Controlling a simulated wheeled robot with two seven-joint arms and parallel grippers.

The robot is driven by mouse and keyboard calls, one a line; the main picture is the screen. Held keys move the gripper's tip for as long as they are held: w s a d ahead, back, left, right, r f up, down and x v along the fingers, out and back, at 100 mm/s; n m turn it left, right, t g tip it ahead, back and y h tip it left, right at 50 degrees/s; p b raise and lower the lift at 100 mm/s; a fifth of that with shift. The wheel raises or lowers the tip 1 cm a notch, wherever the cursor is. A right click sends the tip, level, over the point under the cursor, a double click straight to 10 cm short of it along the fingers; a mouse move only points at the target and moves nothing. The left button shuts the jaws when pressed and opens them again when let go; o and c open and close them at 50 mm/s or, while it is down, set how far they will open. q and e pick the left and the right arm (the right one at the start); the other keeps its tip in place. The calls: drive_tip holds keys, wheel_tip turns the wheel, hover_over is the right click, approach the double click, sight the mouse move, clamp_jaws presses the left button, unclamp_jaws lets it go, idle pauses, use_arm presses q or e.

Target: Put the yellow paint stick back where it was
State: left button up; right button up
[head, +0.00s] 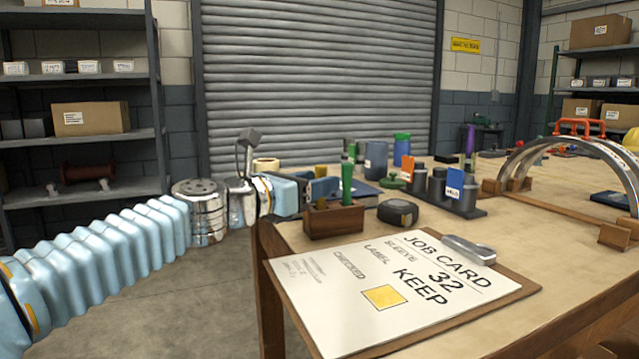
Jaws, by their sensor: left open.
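A small yellow piece (321,171) shows just behind my left gripper; it may be the top of the yellow paint stick, but most of it is hidden. My left gripper (318,188) is open at the left edge of the bench, just above and behind a small wooden holder (334,222). A green stick (347,180) stands upright in that holder, to the right of the gripper. I cannot tell whether the yellow piece is between the fingers. My right gripper is out of view.
On the bench (535,262) are a tape measure (398,212), a clipboard with a job card (390,290), a dark rack of cups (438,187) with a purple stick (470,139), and curved metal casing (580,160). A roll of tape (266,165) shows behind my left wrist.

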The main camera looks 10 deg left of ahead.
use_arm(q)
drive_tip(key=v, duration=1)
drive_tip(key=shift+s+a+b, duration=0.2)
drive_tip(key=shift+s+b, duration=0.05)
drive_tip(key=shift+b, duration=0.2)
